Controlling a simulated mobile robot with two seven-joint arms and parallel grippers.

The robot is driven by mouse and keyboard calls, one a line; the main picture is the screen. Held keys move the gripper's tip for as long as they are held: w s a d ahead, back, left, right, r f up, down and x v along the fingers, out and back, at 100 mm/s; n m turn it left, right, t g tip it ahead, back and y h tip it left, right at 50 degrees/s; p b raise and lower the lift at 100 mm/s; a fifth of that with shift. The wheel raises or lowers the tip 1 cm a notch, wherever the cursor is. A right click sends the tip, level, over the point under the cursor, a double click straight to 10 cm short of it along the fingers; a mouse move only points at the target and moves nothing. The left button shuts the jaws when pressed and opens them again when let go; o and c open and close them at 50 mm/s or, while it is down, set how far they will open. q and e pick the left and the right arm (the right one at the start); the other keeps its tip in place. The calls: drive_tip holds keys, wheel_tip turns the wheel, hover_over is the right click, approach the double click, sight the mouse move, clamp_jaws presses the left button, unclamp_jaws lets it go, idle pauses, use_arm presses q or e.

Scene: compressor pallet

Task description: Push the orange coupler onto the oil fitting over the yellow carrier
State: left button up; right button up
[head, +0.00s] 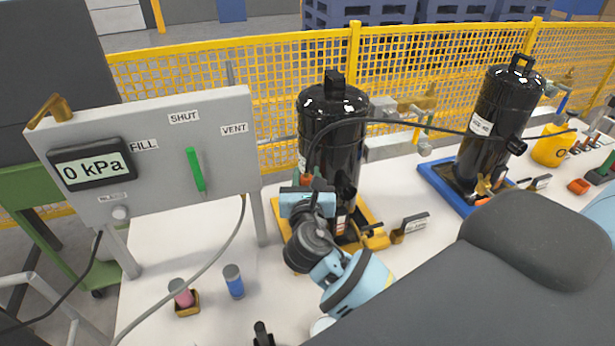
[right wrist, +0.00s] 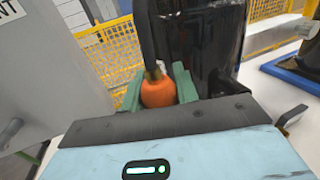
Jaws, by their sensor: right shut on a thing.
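My right gripper (head: 307,182) is at the left side of the black compressor (head: 333,120) on the yellow carrier (head: 377,239). It is shut on the orange coupler (right wrist: 158,93), which sits between the green fingers in the right wrist view. A black hose (head: 400,122) runs from the coupler, arching across the compressor toward the right. The compressor's dark wall stands close beside the coupler in the wrist view. The oil fitting is not visible, so I cannot tell whether the coupler touches it. My left gripper is not in view.
A grey panel (head: 225,125) at left has a 0 kPa gauge (head: 92,168) and a green lever (head: 195,170). A second compressor (head: 497,115) stands on a blue carrier (head: 437,178). A yellow jug (head: 553,145) is far right. Small cups stand front left; a yellow fence runs behind.

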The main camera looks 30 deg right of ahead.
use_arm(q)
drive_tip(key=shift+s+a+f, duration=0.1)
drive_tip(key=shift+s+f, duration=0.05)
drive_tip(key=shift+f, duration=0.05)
use_arm(e)
drive_tip(key=shift+f, duration=0.3)
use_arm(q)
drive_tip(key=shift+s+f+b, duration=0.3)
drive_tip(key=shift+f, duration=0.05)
use_arm(e)
drive_tip(key=shift+f, duration=0.65)
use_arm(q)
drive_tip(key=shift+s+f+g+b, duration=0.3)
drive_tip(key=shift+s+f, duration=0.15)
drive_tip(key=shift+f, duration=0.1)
use_arm(e)
drive_tip(key=shift+f, duration=1.05)
drive_tip(key=o, duration=0.9)
drive_tip(key=shift+c, duration=0.2)
drive_tip(key=o, duration=0.3)
